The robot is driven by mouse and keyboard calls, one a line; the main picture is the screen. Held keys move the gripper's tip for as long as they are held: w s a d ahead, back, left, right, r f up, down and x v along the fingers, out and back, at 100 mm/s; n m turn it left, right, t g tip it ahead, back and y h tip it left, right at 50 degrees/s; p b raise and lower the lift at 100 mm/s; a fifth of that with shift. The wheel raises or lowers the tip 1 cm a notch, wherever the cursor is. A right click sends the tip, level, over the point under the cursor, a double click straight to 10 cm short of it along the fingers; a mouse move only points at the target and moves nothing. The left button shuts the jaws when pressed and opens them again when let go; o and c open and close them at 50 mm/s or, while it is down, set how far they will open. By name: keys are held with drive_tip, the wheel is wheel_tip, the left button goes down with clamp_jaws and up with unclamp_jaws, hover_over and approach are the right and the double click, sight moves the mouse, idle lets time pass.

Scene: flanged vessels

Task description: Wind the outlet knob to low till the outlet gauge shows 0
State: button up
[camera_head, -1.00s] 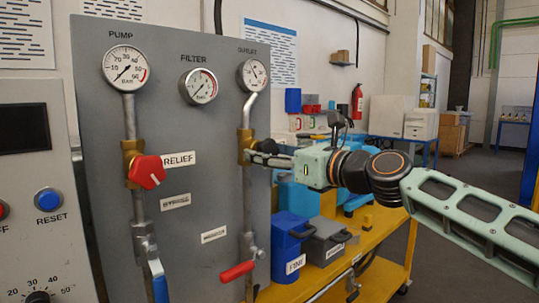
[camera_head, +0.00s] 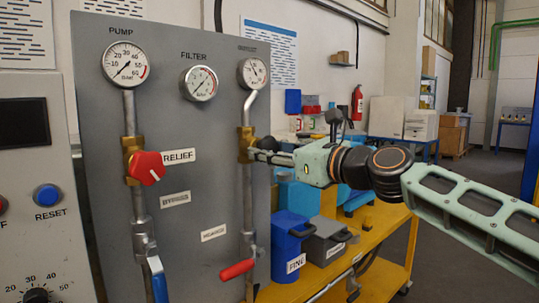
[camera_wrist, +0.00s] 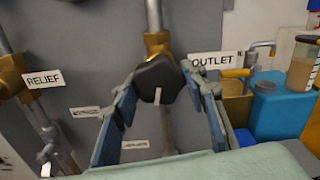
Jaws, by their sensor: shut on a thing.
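The outlet gauge (camera_head: 253,73) is the round dial at the top right of the grey panel. Its needle is too small to read surely. Below it, a brass valve body (camera_head: 246,146) sits on the outlet pipe; it also shows in the wrist view (camera_wrist: 157,44). The outlet knob (camera_wrist: 160,78) is black and faceted, with a pale pointer line aimed downward in the wrist view. My gripper (camera_head: 262,150) reaches it from the right. Its two fingers are shut on the knob's sides, one on each side in the wrist view (camera_wrist: 162,90). The OUTLET label (camera_wrist: 213,61) is beside the knob.
The red relief knob (camera_head: 146,168) and pump gauge (camera_head: 125,64) are at left on the panel. A red-handled lever (camera_head: 237,270) is low on the outlet pipe. A yellow bench (camera_head: 372,245) with a blue bin (camera_head: 289,250) and grey box (camera_head: 326,243) stands at right.

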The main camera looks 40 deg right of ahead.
drive_tip(key=n+b, duration=0.2)
drive_tip(key=n, duration=0.2)
drive_tip(key=shift+d+b, duration=0.1)
drive_tip(key=shift+b, duration=0.2)
drive_tip(key=n, duration=0.5)
drive_tip(key=shift+r+n, duration=0.1)
drive_tip(key=shift+n, duration=0.3)
drive_tip(key=n, duration=0.4)
drive_tip(key=shift+n, duration=0.3)
drive_tip(key=n, duration=0.5)
drive_tip(key=shift+r, duration=0.15)
drive_tip(key=n, duration=0.5)
drive_tip(key=shift+n, duration=0.4)
drive_tip(key=n, duration=0.4)
drive_tip(key=shift+r+n, duration=0.1)
drive_tip(key=shift+n, duration=0.2)
drive_tip(key=n, duration=0.9)
